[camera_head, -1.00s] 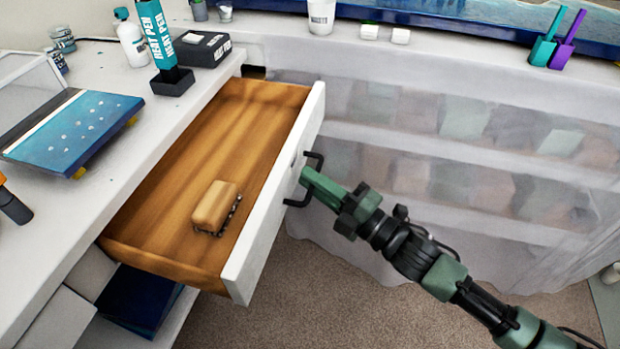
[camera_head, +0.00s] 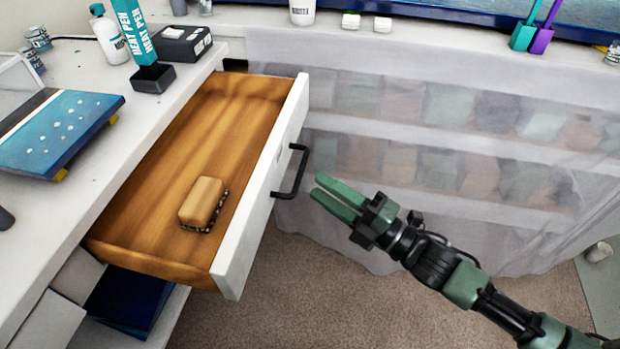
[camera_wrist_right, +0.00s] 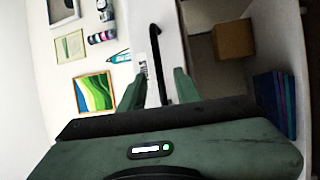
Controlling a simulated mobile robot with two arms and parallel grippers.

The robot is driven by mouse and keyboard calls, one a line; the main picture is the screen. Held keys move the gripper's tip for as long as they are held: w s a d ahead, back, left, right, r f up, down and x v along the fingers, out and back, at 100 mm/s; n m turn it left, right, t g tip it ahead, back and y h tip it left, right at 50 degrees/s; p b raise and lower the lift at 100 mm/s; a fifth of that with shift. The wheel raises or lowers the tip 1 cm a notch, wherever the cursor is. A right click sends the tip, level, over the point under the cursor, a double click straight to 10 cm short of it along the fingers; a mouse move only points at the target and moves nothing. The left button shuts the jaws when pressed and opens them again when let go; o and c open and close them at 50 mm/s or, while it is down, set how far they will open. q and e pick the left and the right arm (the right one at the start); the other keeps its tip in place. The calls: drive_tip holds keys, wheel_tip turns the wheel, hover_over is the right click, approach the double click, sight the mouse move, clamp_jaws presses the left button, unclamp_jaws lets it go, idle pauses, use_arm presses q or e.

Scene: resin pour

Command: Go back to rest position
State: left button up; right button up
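My right gripper (camera_head: 319,185) is in front of the open drawer (camera_head: 255,203), a little right of its black handle (camera_head: 299,170). Its two green fingers are apart with nothing between them, and they do not touch the handle. In the right wrist view, the fingers of the right gripper (camera_wrist_right: 158,82) show apart, with the black handle (camera_wrist_right: 157,62) ahead in the gap. My left gripper is not in view.
The drawer stands pulled out, with a tan brush-like block (camera_head: 202,201) inside. The white worktop (camera_head: 130,112) is at left, holding a heat pen (camera_head: 133,32) and a dark box (camera_head: 186,43). Curtained shelves (camera_head: 440,125) stand behind. Carpet (camera_head: 330,295) is clear below my right arm.

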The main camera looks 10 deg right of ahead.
drive_tip(key=shift+v, duration=0.8)
